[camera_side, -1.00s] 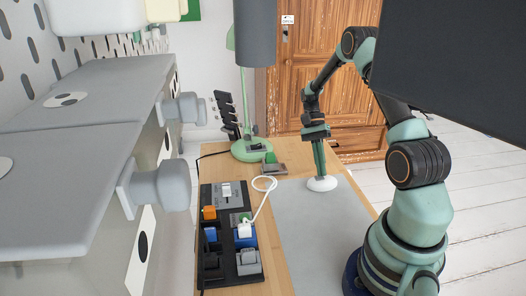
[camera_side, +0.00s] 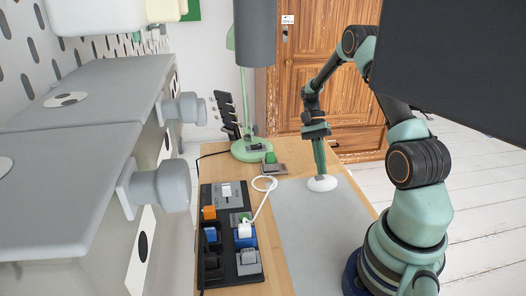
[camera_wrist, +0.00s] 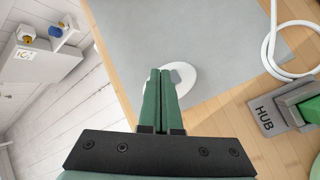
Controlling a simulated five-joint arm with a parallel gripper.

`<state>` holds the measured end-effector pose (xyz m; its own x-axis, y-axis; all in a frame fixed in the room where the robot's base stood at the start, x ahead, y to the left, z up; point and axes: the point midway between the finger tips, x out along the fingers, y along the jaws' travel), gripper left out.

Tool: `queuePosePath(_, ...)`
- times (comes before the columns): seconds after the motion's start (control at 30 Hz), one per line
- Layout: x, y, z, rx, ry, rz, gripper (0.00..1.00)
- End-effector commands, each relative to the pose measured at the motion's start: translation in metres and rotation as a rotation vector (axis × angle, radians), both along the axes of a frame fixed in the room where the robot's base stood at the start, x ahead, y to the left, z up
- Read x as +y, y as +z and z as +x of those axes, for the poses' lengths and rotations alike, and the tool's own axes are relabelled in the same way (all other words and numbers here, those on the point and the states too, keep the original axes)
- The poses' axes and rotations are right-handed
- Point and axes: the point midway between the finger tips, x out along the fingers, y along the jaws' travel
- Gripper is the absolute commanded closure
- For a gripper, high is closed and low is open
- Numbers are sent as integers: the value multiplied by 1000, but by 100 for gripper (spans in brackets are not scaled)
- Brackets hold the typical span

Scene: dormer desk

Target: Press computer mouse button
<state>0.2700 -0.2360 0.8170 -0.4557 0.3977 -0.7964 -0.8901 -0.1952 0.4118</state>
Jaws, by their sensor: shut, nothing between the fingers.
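The computer mouse (camera_side: 322,184) is a white oval on the far right part of the grey desk mat (camera_side: 312,215). It also shows in the wrist view (camera_wrist: 185,84), partly hidden behind my fingers, with a small grey patch near its middle. My gripper (camera_side: 322,174) points down with its green fingers shut and nothing between them. In the side view the fingertips are at the top of the mouse. In the wrist view my gripper (camera_wrist: 160,72) overlaps the mouse. I cannot tell whether the fingertips touch it or hover just above.
A black panel (camera_side: 211,262) with several coloured switches and plugs lies left of the mat. A white cable (camera_side: 265,184) curls beside it. A grey hub (camera_wrist: 268,116) with a green block is near the mat. A green lamp (camera_side: 250,150) stands behind. The mat's front is clear.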

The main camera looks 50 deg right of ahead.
Motion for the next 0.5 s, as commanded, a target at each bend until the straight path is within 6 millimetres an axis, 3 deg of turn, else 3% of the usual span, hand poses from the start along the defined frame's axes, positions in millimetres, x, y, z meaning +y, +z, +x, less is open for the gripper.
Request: queuePosePath(0.5,0,10,0,-1,0,-1,100)
